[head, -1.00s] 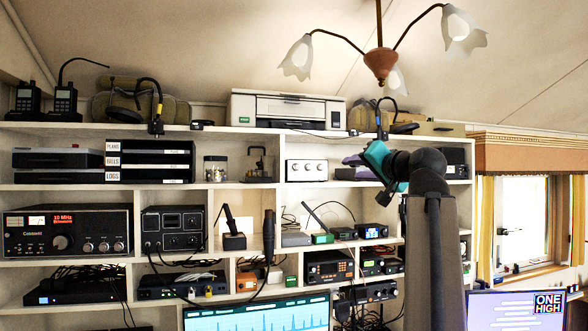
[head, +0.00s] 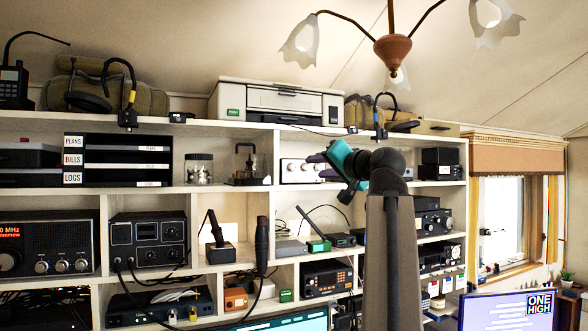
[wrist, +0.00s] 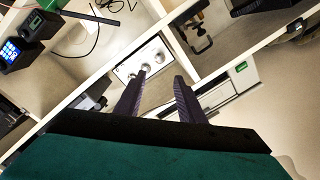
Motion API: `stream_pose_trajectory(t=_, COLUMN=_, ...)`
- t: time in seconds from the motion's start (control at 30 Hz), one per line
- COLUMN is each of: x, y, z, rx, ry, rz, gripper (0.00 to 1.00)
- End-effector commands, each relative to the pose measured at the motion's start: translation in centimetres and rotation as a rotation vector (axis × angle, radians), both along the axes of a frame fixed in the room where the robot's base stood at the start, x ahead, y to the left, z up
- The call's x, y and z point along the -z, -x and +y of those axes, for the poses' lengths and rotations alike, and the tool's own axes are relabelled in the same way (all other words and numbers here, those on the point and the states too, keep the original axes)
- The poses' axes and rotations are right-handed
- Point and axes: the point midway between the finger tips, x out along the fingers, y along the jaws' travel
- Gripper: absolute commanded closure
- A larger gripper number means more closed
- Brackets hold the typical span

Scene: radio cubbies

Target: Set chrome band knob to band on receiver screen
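The black receiver (head: 48,243) is at the left edge of the head view, partly cut off. A white box with three chrome knobs (head: 298,170) stands on the middle shelf, partly covered by my gripper. In the wrist view this white box (wrist: 144,61) lies just beyond the fingertips, knobs facing me. I cannot tell which knob sets the band. My gripper (head: 320,165) has a teal body and dark purple fingers, apart and empty; they also show in the wrist view (wrist: 158,84).
Shelf boards and dividers (head: 276,157) frame each cubby around the white box. A printer (head: 275,102) stands on top above it. A handheld microphone (head: 262,246) hangs by its cord. A monitor (head: 510,308) stands at lower right.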

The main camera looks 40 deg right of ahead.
Motion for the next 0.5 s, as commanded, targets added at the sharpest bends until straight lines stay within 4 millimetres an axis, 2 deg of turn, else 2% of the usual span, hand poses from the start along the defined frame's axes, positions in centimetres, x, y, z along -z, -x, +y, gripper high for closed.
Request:
stream_pose_trajectory(t=0.33, x=-0.08, y=-0.08, z=-0.09, rx=0.001, ry=0.000, rz=0.001, gripper=0.64)
stream_pose_trajectory(t=0.5, x=-0.22, y=-0.91, z=-0.34, rx=0.003, ry=-0.002, rz=0.004, gripper=0.64)
